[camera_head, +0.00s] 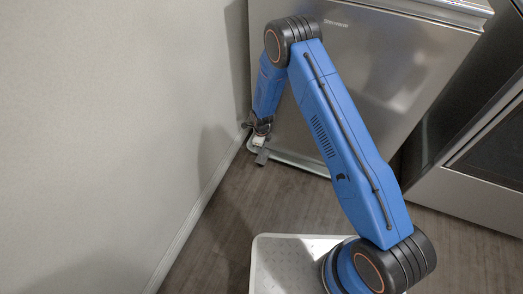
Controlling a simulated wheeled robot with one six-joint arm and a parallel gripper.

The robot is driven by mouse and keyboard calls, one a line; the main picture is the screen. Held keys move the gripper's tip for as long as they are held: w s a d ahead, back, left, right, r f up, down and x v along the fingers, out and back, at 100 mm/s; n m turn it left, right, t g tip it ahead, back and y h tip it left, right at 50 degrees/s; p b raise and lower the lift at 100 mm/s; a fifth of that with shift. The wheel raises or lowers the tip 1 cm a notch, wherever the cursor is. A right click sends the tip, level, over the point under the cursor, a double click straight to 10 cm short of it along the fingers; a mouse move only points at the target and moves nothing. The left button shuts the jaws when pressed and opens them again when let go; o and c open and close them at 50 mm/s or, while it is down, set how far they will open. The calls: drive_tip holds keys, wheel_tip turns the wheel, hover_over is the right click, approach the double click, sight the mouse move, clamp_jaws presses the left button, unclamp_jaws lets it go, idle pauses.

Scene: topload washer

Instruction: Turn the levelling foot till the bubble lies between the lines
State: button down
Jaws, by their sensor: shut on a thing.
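The washer is a brushed-metal box, and its front panel (390,65) fills the upper middle of the head view. My blue arm reaches down to the washer's lower left front corner, close to the wall. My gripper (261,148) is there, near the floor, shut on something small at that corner. The levelling foot is hidden by the gripper and too small to make out. No bubble or marking lines can be seen in this view.
A plain pale wall (100,110) with a baseboard (192,222) runs close along the left of the gripper. A second steel appliance (475,190) with a dark front stands at the right. Bare wood-look floor (235,210) lies in front of the washer.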

drive_tip(key=n, duration=0.6)
drive_tip(key=shift+n, duration=0.3)
drive_tip(key=n, duration=1.7)
drive_tip(key=shift+n, duration=0.4)
drive_tip(key=c, duration=1.9)
unclamp_jaws()
